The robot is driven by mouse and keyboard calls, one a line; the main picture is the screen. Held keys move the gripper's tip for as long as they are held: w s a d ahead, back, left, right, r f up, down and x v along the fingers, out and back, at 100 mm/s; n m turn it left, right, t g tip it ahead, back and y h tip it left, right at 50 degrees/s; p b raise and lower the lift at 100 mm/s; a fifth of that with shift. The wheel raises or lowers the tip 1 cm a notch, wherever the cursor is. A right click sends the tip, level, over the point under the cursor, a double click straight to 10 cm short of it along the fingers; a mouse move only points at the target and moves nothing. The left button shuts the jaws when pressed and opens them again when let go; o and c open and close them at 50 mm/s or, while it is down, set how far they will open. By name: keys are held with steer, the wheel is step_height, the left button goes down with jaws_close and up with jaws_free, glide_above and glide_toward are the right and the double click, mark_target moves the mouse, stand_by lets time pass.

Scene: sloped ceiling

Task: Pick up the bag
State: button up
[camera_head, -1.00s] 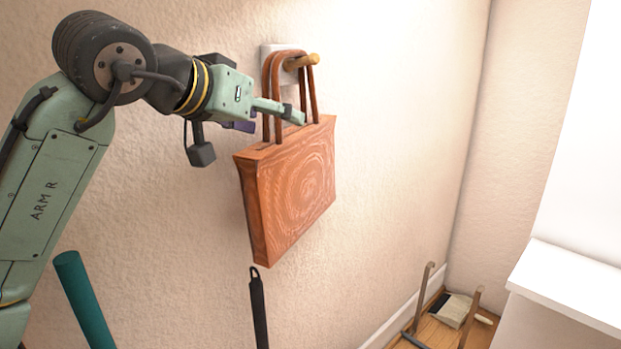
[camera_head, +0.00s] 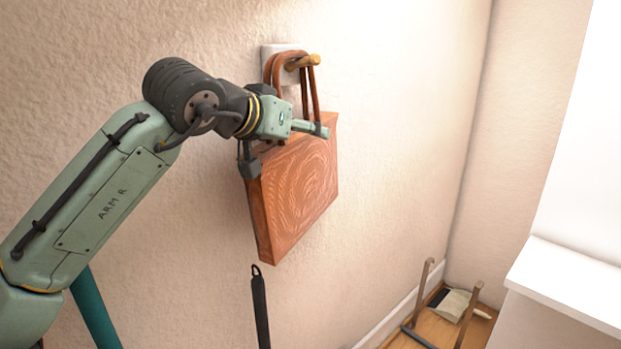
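The bag (camera_head: 297,190) is a flat brown, wood-patterned tote. Its two looped handles (camera_head: 314,92) hang over a wooden peg (camera_head: 302,62) on a pale wall plate. My gripper (camera_head: 318,129) is at the bag's top edge, in front of the lower part of the handles. One green finger shows, reaching right across the top of the bag. The other finger is hidden, so I cannot tell whether the gripper is open or shut on anything. My wrist covers the bag's upper left corner.
A black strap-like item (camera_head: 260,308) with a loop hangs below the bag. A teal pole (camera_head: 95,312) stands at lower left. A dustpan (camera_head: 452,304) and a metal-framed item (camera_head: 470,310) are on the floor at right. A white ledge (camera_head: 568,285) juts out at far right.

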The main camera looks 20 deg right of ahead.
jaws_close()
stand_by(0.7)
steer(key=shift+r, duration=0.1)
